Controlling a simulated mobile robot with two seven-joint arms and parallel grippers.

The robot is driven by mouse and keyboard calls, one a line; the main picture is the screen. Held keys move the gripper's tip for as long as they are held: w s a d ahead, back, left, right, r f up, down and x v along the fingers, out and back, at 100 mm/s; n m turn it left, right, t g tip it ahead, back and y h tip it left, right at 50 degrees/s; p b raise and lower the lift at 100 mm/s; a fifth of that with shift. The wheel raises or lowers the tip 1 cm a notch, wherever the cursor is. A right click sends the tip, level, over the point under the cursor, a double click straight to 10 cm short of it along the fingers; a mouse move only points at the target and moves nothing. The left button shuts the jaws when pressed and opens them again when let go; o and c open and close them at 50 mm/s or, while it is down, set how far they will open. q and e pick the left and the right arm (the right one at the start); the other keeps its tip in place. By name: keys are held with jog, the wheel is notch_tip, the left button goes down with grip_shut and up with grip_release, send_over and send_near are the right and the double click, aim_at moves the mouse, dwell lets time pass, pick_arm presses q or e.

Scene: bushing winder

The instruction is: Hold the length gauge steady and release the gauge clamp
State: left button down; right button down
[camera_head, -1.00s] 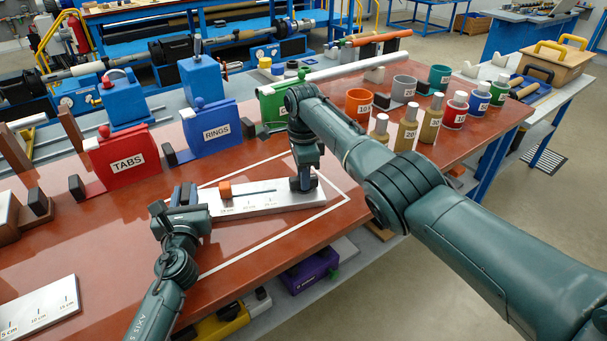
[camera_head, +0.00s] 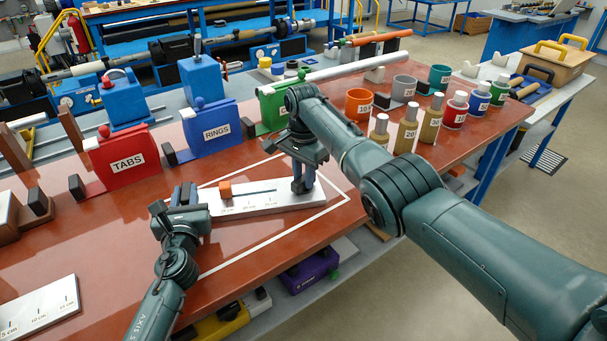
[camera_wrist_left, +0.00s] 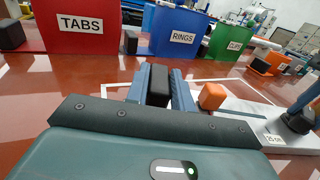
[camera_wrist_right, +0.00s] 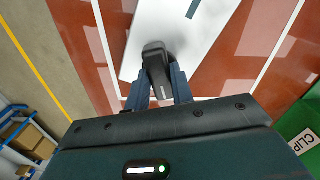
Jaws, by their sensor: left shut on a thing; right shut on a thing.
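The length gauge (camera_head: 257,203) is a pale plate with marks and a dark slot, flat on the red-brown table. An orange block (camera_head: 225,190) sits on it near its left end; it also shows in the left wrist view (camera_wrist_left: 211,96). My left gripper (camera_head: 185,194) is shut on a black upright grip block (camera_wrist_left: 158,86) at the gauge's left end. My right gripper (camera_head: 303,186) points down at the right end, shut on the dark gauge clamp knob (camera_wrist_right: 156,65). The fingers hide part of the knob. The clamp's lower part cannot be made out.
A white outline (camera_head: 264,246) on the table surrounds the gauge. Red TABS (camera_head: 124,158), blue RINGS (camera_head: 213,128) and green (camera_head: 272,107) bins stand behind. Cups and bottles stand at right. Another marked plate (camera_head: 38,307) lies at the front left.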

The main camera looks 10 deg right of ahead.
aim_at(303, 177)
jog(key=n, duration=0.5)
jog(key=shift+n, duration=0.3)
jog(key=n, duration=0.4)
jog(key=shift+n, duration=0.4)
jog(key=c, duration=2.2)
grip_release()
jog(key=shift+n, duration=0.3)
jog(key=c, duration=2.2)
grip_release()
jog(key=c, duration=1.2)
grip_release()
jog(key=shift+r, duration=0.1)
notch_tip(303, 177, up, 12)
pick_arm(q)
jog(key=c, duration=1.1)
grip_release()
